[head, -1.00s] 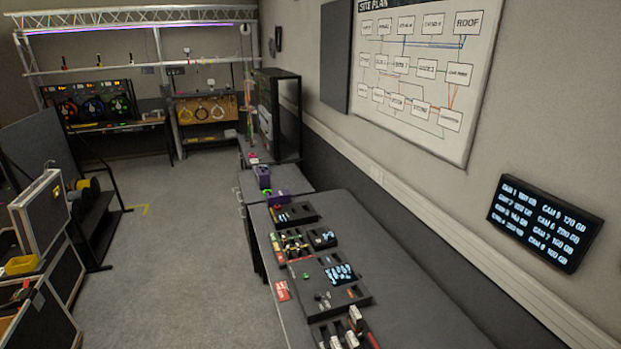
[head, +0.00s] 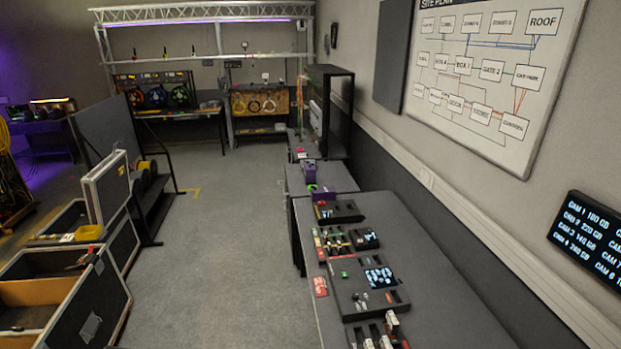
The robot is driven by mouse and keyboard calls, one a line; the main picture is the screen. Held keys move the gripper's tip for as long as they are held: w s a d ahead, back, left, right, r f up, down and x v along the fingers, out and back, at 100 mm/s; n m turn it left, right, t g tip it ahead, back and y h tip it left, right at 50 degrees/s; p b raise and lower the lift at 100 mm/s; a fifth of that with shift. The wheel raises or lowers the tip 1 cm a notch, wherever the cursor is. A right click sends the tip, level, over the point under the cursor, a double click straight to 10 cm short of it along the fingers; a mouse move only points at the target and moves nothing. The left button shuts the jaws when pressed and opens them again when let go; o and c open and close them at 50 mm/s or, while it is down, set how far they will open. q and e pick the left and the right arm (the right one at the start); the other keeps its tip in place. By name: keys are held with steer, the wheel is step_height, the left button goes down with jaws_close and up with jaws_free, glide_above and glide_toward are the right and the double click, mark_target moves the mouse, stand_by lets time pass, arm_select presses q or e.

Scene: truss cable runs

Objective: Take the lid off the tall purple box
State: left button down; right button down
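A small tall purple box (head: 310,171) stands on the far part of the long grey counter, close to its left side. A second, lower purple object (head: 322,193) lies just nearer on the counter. Both are small in the head view, and I cannot tell whether either has a lid on. Neither of my grippers shows in the head view.
The long counter (head: 450,310) along the right wall carries black trays (head: 368,285) with small items. Open black cases (head: 100,290) stand at the left, with a yellow tray (head: 88,233) on one. The grey floor (head: 225,260) between is clear. A truss (head: 200,13) spans the back.

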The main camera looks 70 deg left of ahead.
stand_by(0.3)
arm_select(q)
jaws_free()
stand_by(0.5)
